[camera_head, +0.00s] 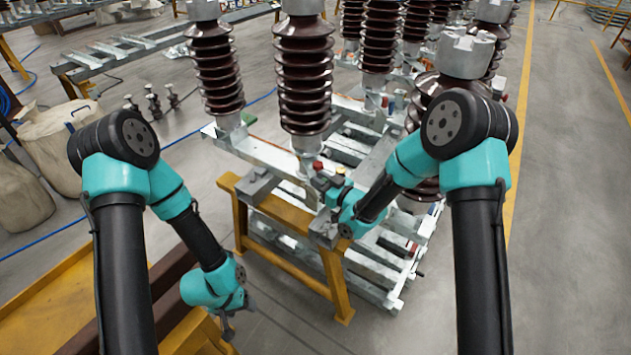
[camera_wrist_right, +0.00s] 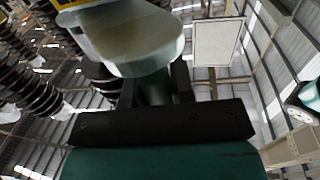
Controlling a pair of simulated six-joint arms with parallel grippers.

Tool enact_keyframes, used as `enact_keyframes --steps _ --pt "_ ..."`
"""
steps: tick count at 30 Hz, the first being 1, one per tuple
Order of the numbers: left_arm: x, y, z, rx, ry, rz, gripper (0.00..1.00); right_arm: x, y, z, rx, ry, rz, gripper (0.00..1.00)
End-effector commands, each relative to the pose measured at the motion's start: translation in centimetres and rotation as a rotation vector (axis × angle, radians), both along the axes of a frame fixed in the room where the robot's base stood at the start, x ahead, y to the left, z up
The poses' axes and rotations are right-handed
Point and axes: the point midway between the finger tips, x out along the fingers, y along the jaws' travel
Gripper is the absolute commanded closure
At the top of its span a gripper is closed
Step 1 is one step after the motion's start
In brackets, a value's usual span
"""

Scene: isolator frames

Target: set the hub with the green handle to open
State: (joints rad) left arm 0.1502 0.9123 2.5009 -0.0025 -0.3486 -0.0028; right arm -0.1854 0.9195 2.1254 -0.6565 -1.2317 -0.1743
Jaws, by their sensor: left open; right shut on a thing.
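My right gripper (camera_head: 328,183) is by the end of the galvanised frame, among small grey fittings. In the right wrist view the fingers (camera_wrist_right: 157,88) are shut on a dark green piece, which looks like the green handle (camera_wrist_right: 156,92). A pale rounded metal body (camera_wrist_right: 135,42), probably the hub, sits directly above the handle and hides its upper end. In the head view the handle and hub are too small and covered to make out clearly. A red knob (camera_head: 317,166) shows close to the gripper. My left gripper (camera_head: 228,326) is open and empty, low at left.
Brown ribbed insulators (camera_head: 303,75) stand on the galvanised frame (camera_head: 265,153). A yellow trestle (camera_head: 335,285) stands under its near end. Pale sacks (camera_head: 50,145) are at the left. Grey floor (camera_head: 400,330) is clear in front.

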Motion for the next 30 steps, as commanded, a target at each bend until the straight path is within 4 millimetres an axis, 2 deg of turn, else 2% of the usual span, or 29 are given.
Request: enact_keyframes --steps 3,7,17,18,20,30 --pt "0.0 0.0 0.0 0.0 0.0 0.0 0.36 0.7 -2.2 0.0 0.001 -0.001 -0.01 1.0" --pt "0.0 0.0 0.0 0.0 0.0 0.0 0.36 1.3 -3.6 0.0 0.0 0.0 -0.009 1.0" --pt "0.0 0.0 0.0 0.0 0.0 0.0 0.36 1.4 -3.9 0.1 0.001 -0.001 -0.006 1.0" --pt "0.0 0.0 0.0 0.0 0.0 0.0 0.36 1.4 -3.9 0.1 0.001 -0.001 -0.006 0.74" --pt "0.0 0.0 0.0 0.0 0.0 0.0 0.36 1.4 -3.9 0.1 0.001 -0.001 -0.006 0.68" --pt "0.0 0.0 0.0 0.0 0.0 0.0 0.36 1.2 -4.1 0.0 0.0 0.0 -0.005 0.67"
